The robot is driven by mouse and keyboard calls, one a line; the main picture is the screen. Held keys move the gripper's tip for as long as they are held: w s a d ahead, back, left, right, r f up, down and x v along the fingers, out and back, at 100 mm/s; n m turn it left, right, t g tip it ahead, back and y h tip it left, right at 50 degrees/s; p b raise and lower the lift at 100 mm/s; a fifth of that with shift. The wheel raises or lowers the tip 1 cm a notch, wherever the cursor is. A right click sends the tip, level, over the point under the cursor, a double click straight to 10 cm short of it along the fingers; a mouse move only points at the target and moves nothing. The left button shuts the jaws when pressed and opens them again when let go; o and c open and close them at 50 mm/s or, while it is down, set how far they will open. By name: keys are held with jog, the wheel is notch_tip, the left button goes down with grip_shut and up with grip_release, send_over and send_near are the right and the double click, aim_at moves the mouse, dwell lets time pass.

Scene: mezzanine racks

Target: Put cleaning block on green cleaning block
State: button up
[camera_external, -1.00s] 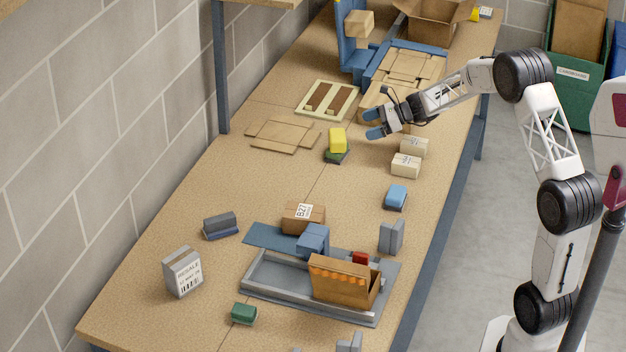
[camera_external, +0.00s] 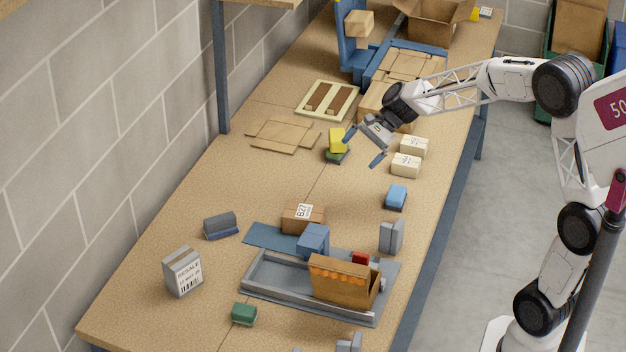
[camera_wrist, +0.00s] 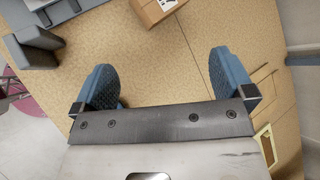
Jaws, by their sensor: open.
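A yellow block (camera_external: 337,138) rests on a dark green block (camera_external: 337,157) in the middle of the table. A green cleaning block (camera_external: 243,314) lies near the front edge, a blue block (camera_external: 395,195) to the right, and a grey block with a blue base (camera_external: 221,225) to the left. My gripper (camera_external: 364,148) is open and empty, just right of the yellow block in the picture; one finger overlaps its edge, and I cannot tell whether they touch. In the wrist view, the spread fingers (camera_wrist: 166,82) have only table between them; the yellow block does not show there.
Two small cartons (camera_external: 408,157) stand right of my gripper. Flat cardboard (camera_external: 283,135) lies left. A brown box (camera_external: 303,218), grey tray (camera_external: 270,289), orange open box (camera_external: 340,280) and grey carton (camera_external: 183,271) stand nearer. The table centre is mostly clear.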

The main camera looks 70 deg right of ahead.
jog(key=s+a+r+n+g+h, duration=0.2)
jog(key=s+a+n, duration=0.5)
jog(key=s+a, duration=0.4)
jog(key=s+a+r+n+g+h, duration=0.25)
jog(key=s+a+n, duration=0.45)
jog(key=s+a, duration=0.4)
jog(key=s+a+f+n+h, duration=0.1)
jog(key=s+a+n+h, duration=0.1)
jog(key=s+n, duration=0.4)
jog(key=s, duration=0.5)
